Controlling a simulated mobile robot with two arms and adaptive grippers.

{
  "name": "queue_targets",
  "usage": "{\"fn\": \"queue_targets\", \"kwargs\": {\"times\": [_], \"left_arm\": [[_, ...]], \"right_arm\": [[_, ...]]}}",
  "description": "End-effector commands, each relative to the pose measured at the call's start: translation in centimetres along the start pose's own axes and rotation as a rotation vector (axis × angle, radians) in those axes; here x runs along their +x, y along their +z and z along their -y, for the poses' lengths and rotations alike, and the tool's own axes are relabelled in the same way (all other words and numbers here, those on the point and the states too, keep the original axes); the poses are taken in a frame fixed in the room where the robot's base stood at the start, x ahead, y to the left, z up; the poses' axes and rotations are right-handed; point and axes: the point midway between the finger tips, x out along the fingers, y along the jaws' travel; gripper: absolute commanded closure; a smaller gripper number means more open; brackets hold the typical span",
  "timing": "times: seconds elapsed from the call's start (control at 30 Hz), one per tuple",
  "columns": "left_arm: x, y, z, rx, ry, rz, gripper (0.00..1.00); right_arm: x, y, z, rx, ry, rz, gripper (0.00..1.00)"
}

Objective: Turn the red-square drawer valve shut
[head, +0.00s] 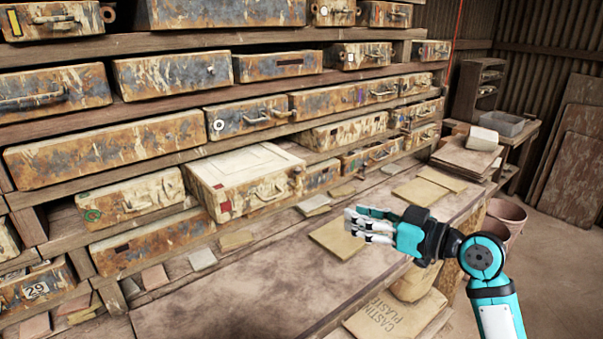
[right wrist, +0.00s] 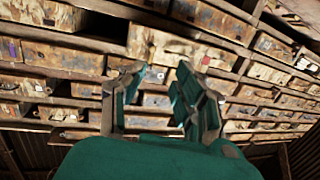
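The drawer with the red square (head: 225,207) is a rusty, pale-topped box that sticks out from the lower rack, left of centre in the head view. A metal handle-like fitting (head: 267,192) is on its front; I cannot tell how far it is turned. My right gripper (head: 357,225) is to the right of this drawer, apart from it, above the workbench. In the right wrist view its two fingers (right wrist: 157,78) are spread with nothing between them. My left gripper is not in view.
Rows of rusty drawers fill the wooden rack (head: 130,105). The wooden workbench (head: 235,300) in front is partly bare. Flat tiles (head: 335,238) and a sack (head: 395,316) lie on the right. A grey bin (head: 502,123) stands on a table at the back right.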

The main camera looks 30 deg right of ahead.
Motion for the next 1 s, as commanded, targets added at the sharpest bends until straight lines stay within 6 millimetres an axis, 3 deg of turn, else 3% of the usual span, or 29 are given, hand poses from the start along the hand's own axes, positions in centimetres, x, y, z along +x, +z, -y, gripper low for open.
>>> {"fn": "queue_targets", "kwargs": {"times": [0.03,0.1,0.27,0.8,1.0], "left_arm": [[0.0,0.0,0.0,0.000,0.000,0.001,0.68],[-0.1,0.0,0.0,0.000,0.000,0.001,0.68],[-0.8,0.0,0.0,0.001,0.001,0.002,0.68],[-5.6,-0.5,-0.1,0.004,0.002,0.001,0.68],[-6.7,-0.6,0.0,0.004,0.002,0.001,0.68]], "right_arm": [[-0.6,-1.7,-0.6,-0.008,0.002,-0.048,0.68],[-1.1,-3.1,-1.0,-0.011,0.001,-0.092,0.68],[-0.1,-4.2,-1.2,-0.011,0.000,-0.115,0.68],[11.2,-5.5,-1.1,-0.006,0.000,-0.112,0.68],[14.4,-5.6,-1.2,-0.008,0.000,-0.110,0.68]]}}
